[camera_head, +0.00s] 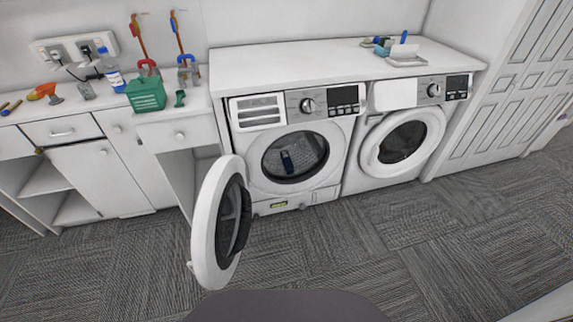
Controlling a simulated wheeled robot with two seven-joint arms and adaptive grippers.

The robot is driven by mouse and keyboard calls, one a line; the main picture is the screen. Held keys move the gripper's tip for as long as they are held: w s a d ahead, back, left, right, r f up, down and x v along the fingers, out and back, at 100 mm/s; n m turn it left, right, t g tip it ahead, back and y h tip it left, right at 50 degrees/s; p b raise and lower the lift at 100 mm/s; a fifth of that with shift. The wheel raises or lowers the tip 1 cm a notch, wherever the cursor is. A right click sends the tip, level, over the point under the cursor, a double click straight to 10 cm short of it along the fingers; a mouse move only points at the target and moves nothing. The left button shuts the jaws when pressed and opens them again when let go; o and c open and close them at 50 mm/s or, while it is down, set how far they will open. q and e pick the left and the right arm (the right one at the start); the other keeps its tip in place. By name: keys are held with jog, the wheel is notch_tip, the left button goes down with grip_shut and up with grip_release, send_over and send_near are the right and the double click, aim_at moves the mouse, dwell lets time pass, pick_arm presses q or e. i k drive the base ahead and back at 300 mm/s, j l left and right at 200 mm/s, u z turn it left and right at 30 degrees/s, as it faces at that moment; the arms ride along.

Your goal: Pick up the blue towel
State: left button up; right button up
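A small dark blue cloth-like item (287,162), which looks like the blue towel, lies inside the drum of the left washing machine (333,149). That machine's round door (205,218) is swung wide open to the left, so the drum opening faces me. The item is small in the picture, and its folds cannot be made out. Neither of my grippers shows in the head view.
A second washing machine (376,187) stands to the right with its door shut. A white counter (300,62) runs above both, with small blue items (383,47) on it. A green box (146,94) stands on the left cabinet. The carpet (400,250) in front is clear.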

aim_at(289, 167)
jog(key=i+l+z, duration=0.2)
jog(key=i, duration=0.35)
jog(key=i+l+z, duration=0.15)
jog(key=i+l, duration=0.15)
jog(key=i, duration=0.3)
jog(key=i+l+z, duration=0.2)
jog(key=i, duration=0.4)
jog(key=j, duration=0.1)
